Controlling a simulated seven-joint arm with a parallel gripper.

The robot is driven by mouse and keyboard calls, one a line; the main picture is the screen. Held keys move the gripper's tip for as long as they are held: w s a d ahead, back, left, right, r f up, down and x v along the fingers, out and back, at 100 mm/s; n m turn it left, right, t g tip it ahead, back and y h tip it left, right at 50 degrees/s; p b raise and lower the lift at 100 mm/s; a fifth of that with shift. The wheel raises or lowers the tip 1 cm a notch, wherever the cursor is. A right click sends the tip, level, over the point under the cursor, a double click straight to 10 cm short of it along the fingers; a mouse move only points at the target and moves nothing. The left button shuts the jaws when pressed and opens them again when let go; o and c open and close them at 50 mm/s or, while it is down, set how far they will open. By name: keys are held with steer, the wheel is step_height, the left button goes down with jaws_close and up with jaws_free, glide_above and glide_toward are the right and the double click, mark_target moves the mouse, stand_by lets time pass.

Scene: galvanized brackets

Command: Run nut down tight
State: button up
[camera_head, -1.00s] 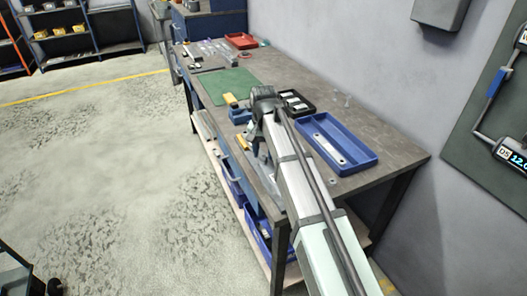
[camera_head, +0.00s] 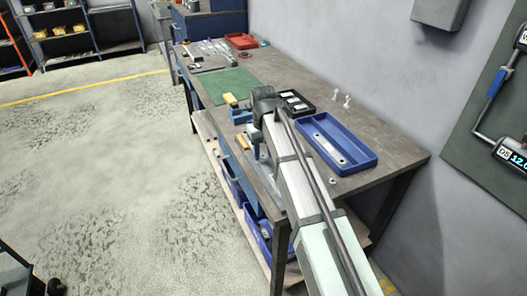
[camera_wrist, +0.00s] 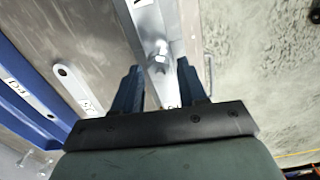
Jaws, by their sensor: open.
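A grey galvanized bracket (camera_wrist: 150,22) runs between my fingers in the wrist view, with a printed mark near its far end. A bright metal nut (camera_wrist: 159,56) with what looks like a bolt end stands on it. I cannot tell how close the nut sits to the bracket face. My gripper (camera_wrist: 160,74) is open, one dark blue finger on each side of the bracket, with the nut between and just beyond the tips. Neither finger visibly touches the nut. In the head view my arm covers the nut and the fingers.
A blue tray (camera_head: 367,163) holds a pale strip (camera_head: 326,146). Beyond are a black tray (camera_head: 309,112), a green mat (camera_head: 230,87) and a red tray (camera_head: 242,36). Small bolts (camera_head: 347,101) stand near the wall. A blue fixture (camera_head: 240,114) is at the bench's front edge.

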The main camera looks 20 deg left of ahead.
steer(key=shift+n, duration=3.5)
jaws_close()
